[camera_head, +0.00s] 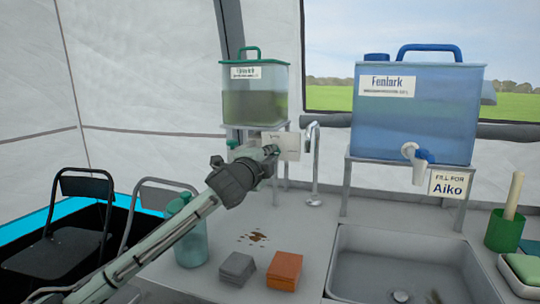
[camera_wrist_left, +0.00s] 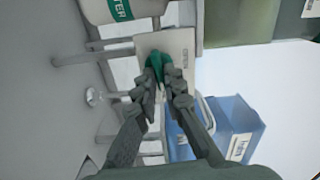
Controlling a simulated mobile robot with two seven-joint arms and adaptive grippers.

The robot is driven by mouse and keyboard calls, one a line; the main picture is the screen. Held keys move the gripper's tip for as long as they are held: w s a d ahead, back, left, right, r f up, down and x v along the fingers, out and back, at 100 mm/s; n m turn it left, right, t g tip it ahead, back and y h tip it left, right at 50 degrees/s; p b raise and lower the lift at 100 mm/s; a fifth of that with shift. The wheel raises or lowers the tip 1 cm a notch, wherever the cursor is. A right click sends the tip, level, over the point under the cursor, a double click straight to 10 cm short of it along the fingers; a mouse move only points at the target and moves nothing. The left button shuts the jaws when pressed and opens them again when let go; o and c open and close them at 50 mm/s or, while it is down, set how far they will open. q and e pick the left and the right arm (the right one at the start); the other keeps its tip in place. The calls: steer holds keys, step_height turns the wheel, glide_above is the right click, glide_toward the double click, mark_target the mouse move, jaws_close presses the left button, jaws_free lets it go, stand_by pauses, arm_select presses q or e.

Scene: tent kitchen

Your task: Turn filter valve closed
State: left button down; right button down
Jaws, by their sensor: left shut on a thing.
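The green filter valve handle (camera_wrist_left: 155,62) shows in the left wrist view, in front of a pale plate (camera_wrist_left: 178,45). My left gripper (camera_wrist_left: 164,88) is shut on the handle, with one finger on each side of it. In the head view my left gripper (camera_head: 271,151) reaches to the plate (camera_head: 291,146) below the tank of greenish water (camera_head: 255,104), and the handle is mostly hidden by it. A white filter body (camera_wrist_left: 110,10) with a green label is partly in the wrist view. My right gripper is in neither view.
A blue water tank (camera_head: 415,110) with a tap stands on a frame at right. A thin metal spout (camera_head: 313,165) stands beside the plate. A sink (camera_head: 400,245) is at right.

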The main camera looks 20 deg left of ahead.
arm_select(q)
steer(key=shift+m, duration=0.6)
steer(key=shift+f, duration=0.1)
steer(key=c, duration=1.6)
jaws_free()
steer(key=shift+s+a, duration=0.2)
steer(key=shift+s, duration=5.8)
